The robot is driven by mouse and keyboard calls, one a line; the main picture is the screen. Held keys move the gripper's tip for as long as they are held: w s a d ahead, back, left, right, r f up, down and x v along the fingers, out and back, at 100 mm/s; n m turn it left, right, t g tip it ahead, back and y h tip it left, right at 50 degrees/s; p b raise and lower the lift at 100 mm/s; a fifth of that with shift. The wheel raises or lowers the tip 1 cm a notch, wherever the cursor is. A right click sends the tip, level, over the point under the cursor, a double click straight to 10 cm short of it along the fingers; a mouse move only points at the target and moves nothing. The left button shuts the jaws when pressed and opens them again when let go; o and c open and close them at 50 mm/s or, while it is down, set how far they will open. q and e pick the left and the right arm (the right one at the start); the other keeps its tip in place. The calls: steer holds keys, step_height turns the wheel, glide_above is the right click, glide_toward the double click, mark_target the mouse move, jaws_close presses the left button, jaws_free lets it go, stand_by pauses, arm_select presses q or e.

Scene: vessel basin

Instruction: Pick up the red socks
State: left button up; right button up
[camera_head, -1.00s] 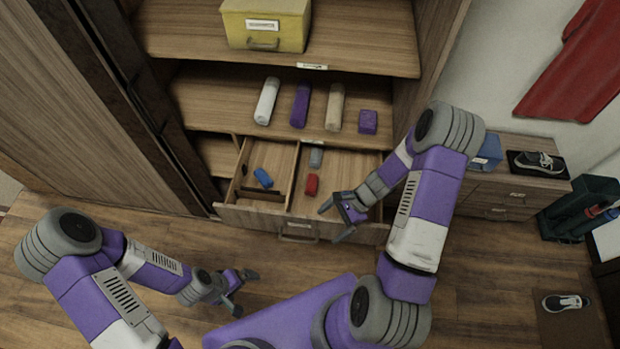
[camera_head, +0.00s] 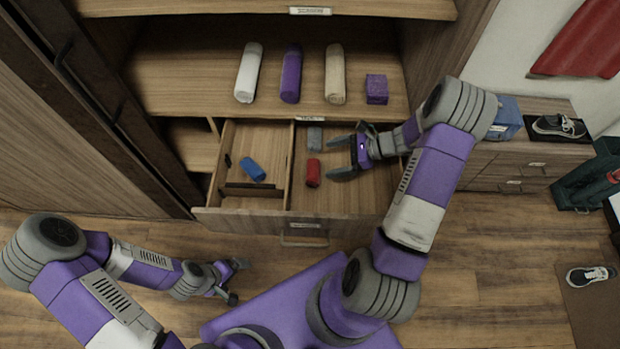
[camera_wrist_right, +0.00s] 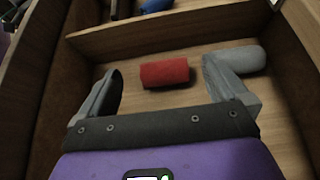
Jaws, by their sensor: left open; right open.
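The red socks (camera_head: 313,173) are a small rolled bundle lying in the right compartment of the open drawer, near the divider. My right gripper (camera_head: 334,157) is open over this compartment, just to the right of the red socks. In the right wrist view the red socks (camera_wrist_right: 165,73) lie ahead of the open fingers (camera_wrist_right: 160,88), roughly centred between their tips, with nothing held. My left gripper (camera_head: 238,280) is open and empty, low over the floor in front of the drawer.
A grey roll (camera_head: 315,138) lies behind the red socks in the same compartment. A blue roll (camera_head: 252,168) lies in the left compartment, across the divider (camera_head: 290,165). The drawer front (camera_head: 300,224) and side walls stand around them. Several rolled items line the shelf above.

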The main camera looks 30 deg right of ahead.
mark_target(315, 169)
step_height(315, 169, down, 3)
steer(key=shift+f+b, duration=0.1)
steer(key=shift+b, duration=0.85)
steer(key=shift+w+a+f+b, duration=0.1)
steer(key=shift+w+f+b, duration=0.05)
steer(key=shift+f+b, duration=0.2)
steer(key=b+x, duration=0.2)
steer(key=x, duration=0.5)
steer(key=shift+a+f+b, duration=0.1)
steer(key=shift+a+b, duration=0.1)
steer(key=shift+b, duration=0.15)
arm_select(q)
step_height(315, 169, down, 6)
steer(key=shift+f, duration=0.2)
steer(key=shift+w, duration=0.1)
arm_select(e)
steer(key=c, duration=0.7)
